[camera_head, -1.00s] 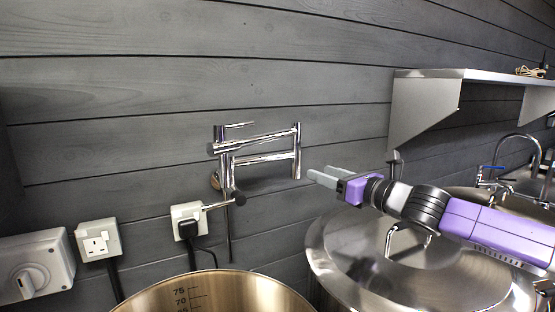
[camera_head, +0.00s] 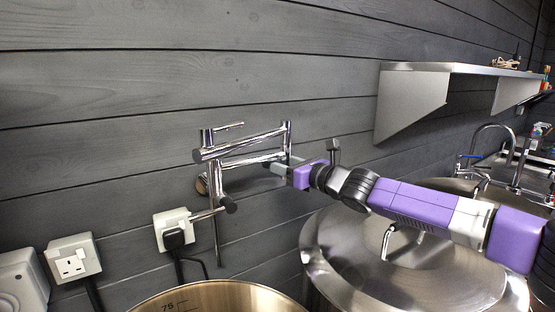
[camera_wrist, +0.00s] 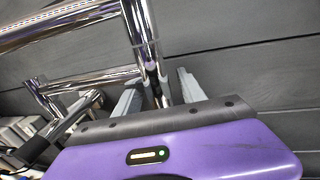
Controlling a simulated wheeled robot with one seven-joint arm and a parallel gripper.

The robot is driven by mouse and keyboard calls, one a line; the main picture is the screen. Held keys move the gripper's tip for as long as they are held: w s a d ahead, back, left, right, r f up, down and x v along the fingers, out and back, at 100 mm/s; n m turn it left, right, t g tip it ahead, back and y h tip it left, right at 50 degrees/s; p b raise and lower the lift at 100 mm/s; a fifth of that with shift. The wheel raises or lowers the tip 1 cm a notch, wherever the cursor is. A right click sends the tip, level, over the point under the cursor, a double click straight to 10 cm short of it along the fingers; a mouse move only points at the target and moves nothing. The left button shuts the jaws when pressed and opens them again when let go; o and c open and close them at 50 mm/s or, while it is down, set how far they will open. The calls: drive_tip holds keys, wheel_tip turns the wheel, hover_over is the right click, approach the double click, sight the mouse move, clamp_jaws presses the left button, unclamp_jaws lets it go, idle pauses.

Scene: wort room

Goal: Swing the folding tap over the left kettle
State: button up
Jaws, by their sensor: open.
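The chrome folding tap (camera_head: 240,149) is fixed to the dark plank wall, its folded arms running right to an upright end joint. The left kettle (camera_head: 220,298) is an open steel pot at the bottom, below the tap; only its rim and inner wall show. My gripper (camera_head: 277,169) is at the right end of the tap. In the wrist view my gripper (camera_wrist: 160,92) is open, with one grey finger on each side of the tap's upright tube (camera_wrist: 150,60). Whether either finger touches the tube I cannot tell.
A lidded steel kettle (camera_head: 340,262) stands under my arm at the right. A steel shelf (camera_head: 440,68) juts from the wall above it. Sockets with a plug (camera_head: 173,238) are left of the tap. A sink tap (camera_head: 480,140) is far right.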

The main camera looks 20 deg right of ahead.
drive_tip(key=shift+w+a, duration=0.15)
drive_tip(key=shift+w, duration=0.1)
drive_tip(key=shift+c, duration=0.5)
clamp_jaws()
idle(0.9)
